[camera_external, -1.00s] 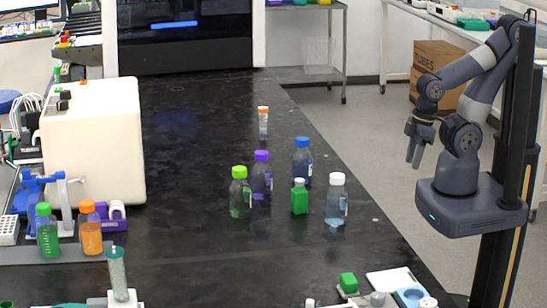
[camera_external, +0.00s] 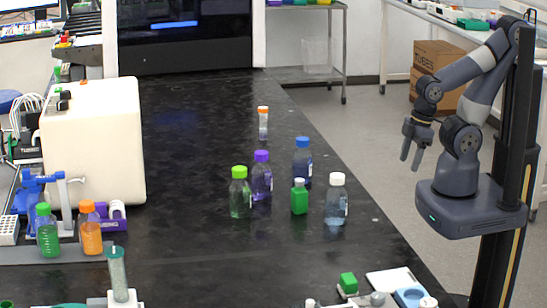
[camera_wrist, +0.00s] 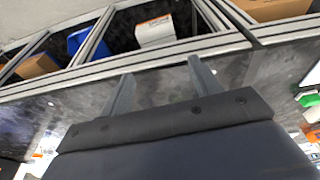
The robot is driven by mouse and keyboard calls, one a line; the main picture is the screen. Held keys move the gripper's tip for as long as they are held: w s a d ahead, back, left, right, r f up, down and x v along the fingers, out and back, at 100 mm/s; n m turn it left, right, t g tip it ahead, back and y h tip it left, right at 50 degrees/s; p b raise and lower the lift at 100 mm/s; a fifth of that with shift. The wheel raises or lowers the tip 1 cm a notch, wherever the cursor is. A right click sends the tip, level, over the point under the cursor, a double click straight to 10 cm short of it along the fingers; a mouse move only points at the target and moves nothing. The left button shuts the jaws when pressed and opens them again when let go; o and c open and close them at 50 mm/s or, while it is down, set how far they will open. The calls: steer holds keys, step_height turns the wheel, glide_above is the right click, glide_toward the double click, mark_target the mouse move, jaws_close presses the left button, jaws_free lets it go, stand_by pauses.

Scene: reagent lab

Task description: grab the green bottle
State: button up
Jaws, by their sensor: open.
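Several bottles stand upright in a group on the black bench. One is a small solid green bottle with a white cap (camera_external: 299,199). To its left stands a clear bottle with a green cap and green liquid (camera_external: 240,198). Another green-capped bottle with green liquid (camera_external: 48,236) stands at the far left. The pictures do not settle which one is the green bottle. My gripper (camera_external: 411,158) is open and empty, hanging beyond the bench's right edge, well to the right of the bottles. In the wrist view its two fingers (camera_wrist: 158,85) are spread with nothing between them.
A purple-capped bottle (camera_external: 261,178), a blue-capped bottle (camera_external: 303,164) and a white-capped bottle (camera_external: 336,202) crowd the small green one. An orange-capped tube (camera_external: 263,124) stands behind. A green block (camera_external: 348,282) lies near the front. The bench (camera_external: 200,110) is clear toward the back.

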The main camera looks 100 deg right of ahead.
steer(key=w+d+f+n+t+h+b, duration=0.2)
steer(key=w+d+f+n+t+b, duration=0.15)
steer(key=w+n, duration=0.35)
steer(key=n+t+y+b, duration=0.55)
steer(key=n+b, duration=0.75)
steer(key=n, duration=1.5)
glide_toward(293, 198)
steer(key=shift+s+a+f+t+h, duration=0.1)
steer(key=shift+s+f+t+h, duration=0.1)
steer(key=shift+s+t+h, duration=0.3)
steer(key=shift+s+a+f+t+h, duration=0.1)
steer(key=shift+s+f+t+h, duration=0.1)
steer(key=shift+s+t+h, duration=0.25)
steer(key=shift+a+n+b, duration=0.15)
steer(key=shift+n+b, duration=0.15)
steer(key=shift+n, duration=0.4)
steer(key=shift+w+a+f+n, duration=0.15)
steer(key=shift+w+n, duration=0.1)
steer(key=shift+n, duration=0.05)
steer(key=b+x, duration=0.3)
steer(key=x, duration=0.7)
steer(key=shift+w+a+f, duration=0.1)
steer(key=shift+w+a, duration=0.05)
